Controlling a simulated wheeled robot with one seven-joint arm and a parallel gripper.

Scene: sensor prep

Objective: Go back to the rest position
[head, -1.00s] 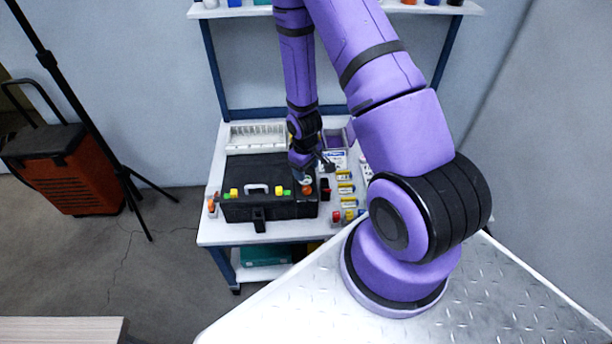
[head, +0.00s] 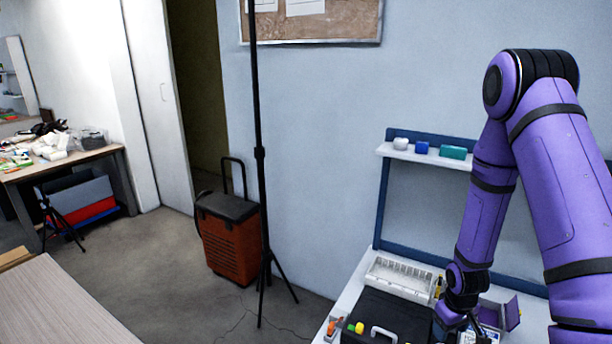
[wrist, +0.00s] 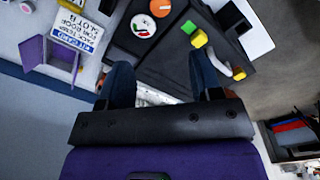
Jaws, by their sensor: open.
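My gripper (wrist: 160,66) is open, with its two dark blue fingers apart and nothing held between them. In the wrist view it hangs over the black case (wrist: 160,62); the height above it is hard to tell. In the head view my gripper (head: 478,322) is at the bottom edge, at the right end of the black case (head: 392,312), and its fingertips are small and partly cut off. My purple arm comes down from the right side of the head view.
A white slotted rack (head: 398,278) stands behind the case. A purple open box (wrist: 63,58) and a printed sign (wrist: 76,34) lie beside it. A wall shelf (head: 428,156) holds small items. A tripod (head: 261,190) and an orange wheeled case (head: 232,240) stand left of the bench.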

